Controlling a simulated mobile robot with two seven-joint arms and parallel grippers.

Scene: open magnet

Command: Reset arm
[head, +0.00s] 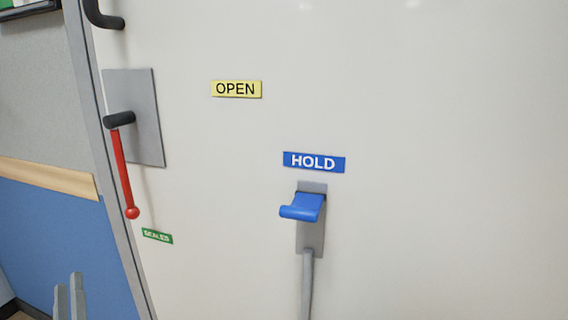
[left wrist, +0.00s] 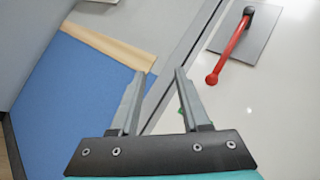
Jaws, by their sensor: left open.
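My left gripper (head: 69,297) shows only by its fingertips at the bottom left of the head view. In the left wrist view the gripper (left wrist: 163,75) is open, with nothing between its fingers. It is apart from the red lever (head: 122,172), below and to the left of it in the head view. The lever hangs from a black pivot on a grey plate (head: 150,130), its red knob low near the green SEALED label (head: 157,236). The lever also shows in the left wrist view (left wrist: 231,48), right of the fingers. My right gripper is in neither view.
A white panel carries a yellow OPEN label (head: 236,89), a blue HOLD label (head: 314,162) and a blue paddle (head: 304,207) on a grey plate. A black handle (head: 104,16) is at top left. A blue wall (head: 60,240) with a wooden rail (head: 48,178) lies left.

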